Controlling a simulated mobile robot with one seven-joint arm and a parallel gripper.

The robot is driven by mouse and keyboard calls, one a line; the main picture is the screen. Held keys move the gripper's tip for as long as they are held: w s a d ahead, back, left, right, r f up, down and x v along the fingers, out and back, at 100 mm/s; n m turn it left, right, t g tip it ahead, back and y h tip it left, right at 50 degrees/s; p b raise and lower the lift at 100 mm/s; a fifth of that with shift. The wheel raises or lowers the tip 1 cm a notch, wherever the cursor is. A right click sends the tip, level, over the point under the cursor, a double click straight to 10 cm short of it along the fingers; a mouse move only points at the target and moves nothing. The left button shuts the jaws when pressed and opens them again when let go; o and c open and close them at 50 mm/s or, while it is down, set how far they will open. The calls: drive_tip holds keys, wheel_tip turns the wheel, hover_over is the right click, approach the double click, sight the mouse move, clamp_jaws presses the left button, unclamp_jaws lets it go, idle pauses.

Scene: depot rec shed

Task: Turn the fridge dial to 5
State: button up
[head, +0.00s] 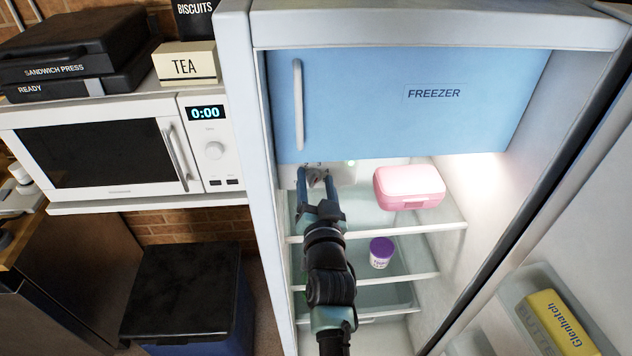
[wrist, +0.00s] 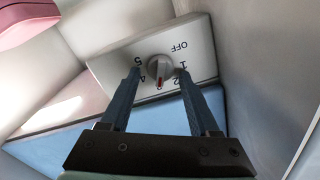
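The fridge dial (wrist: 160,66) is a round grey knob on a pale panel (wrist: 108,68) inside the open fridge. In the wrist view the panel appears turned over, with 5, 4, 2, 1 and OFF readable around the knob. My gripper (head: 316,182) is open just below the freezer door in the head view. In the wrist view its two blue fingers stand on either side of the knob, with a gap visible on each side.
The blue freezer door (head: 400,100) is shut above my gripper. A pink box (head: 409,188) sits on the shelf to the right, and a purple-lidded tub (head: 381,252) stands lower. The fridge side wall (wrist: 255,60) is close on the right in the wrist view.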

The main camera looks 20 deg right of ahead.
clamp_jaws()
drive_tip(key=shift+m, duration=0.3)
drive_tip(key=m, duration=0.4)
drive_tip(key=shift+d+f+m, duration=0.1)
drive_tip(key=shift+f+m, duration=0.05)
drive_tip(key=shift+m, duration=0.25)
drive_tip(key=m, duration=0.4)
drive_tip(key=shift+f, duration=0.1)
drive_tip(key=m, duration=0.5)
drive_tip(key=shift+d+f+m, duration=0.1)
drive_tip(key=shift+f+m, duration=0.1)
drive_tip(key=shift+m, duration=0.2)
drive_tip(key=m+p, duration=0.1)
drive_tip(key=m, duration=0.3)
drive_tip(key=shift+f+m, duration=0.15)
drive_tip(key=shift+m, duration=0.15)
